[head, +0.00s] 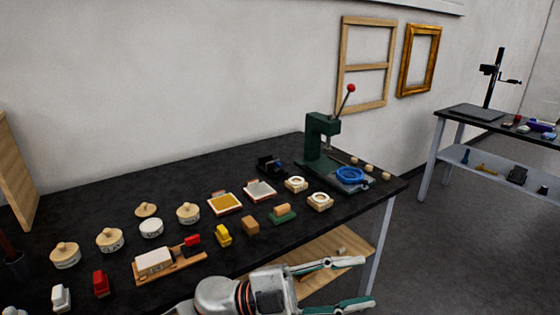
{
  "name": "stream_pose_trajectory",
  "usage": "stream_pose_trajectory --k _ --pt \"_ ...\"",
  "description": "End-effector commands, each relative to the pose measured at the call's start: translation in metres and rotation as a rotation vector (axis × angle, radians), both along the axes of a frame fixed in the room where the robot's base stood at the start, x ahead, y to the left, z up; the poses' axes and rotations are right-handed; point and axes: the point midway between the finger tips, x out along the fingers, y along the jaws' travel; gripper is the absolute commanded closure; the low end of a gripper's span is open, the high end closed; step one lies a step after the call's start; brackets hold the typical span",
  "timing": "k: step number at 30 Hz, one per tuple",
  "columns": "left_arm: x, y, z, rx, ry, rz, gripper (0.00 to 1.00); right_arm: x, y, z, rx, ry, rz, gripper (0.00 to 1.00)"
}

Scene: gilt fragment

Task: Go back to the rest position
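My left gripper (350,284) is at the bottom of the head view, in front of the near edge of the black-topped table (90,196). Its two fingers point right and stand apart, with nothing between them. The lower finger reaches close to the bottom edge of the picture. The gripper is apart from the small objects on the table. My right gripper does not show.
The table holds several lidded pots (109,239), a wooden tray with a white block (155,262), small coloured blocks (222,236) and a green press (318,146). A lower wooden shelf (318,252) lies beneath. Open floor (440,245) extends right, towards a second table (484,123).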

Motion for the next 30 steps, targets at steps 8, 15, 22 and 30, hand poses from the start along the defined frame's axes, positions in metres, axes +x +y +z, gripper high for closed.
stream_pose_trajectory --k 8,15,22,30 --pt "0.066 0.071 -0.049 -0.193 0.337 0.468 0.62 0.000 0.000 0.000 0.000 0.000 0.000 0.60" --pt "0.080 0.168 -0.169 -0.149 0.668 0.872 0.62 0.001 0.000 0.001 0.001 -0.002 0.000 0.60" --pt "0.027 0.252 -0.292 0.013 0.960 1.149 0.62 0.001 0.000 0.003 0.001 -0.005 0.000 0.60" --pt "-0.055 0.312 -0.379 0.199 1.187 1.308 0.62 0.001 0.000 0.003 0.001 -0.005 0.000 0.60"
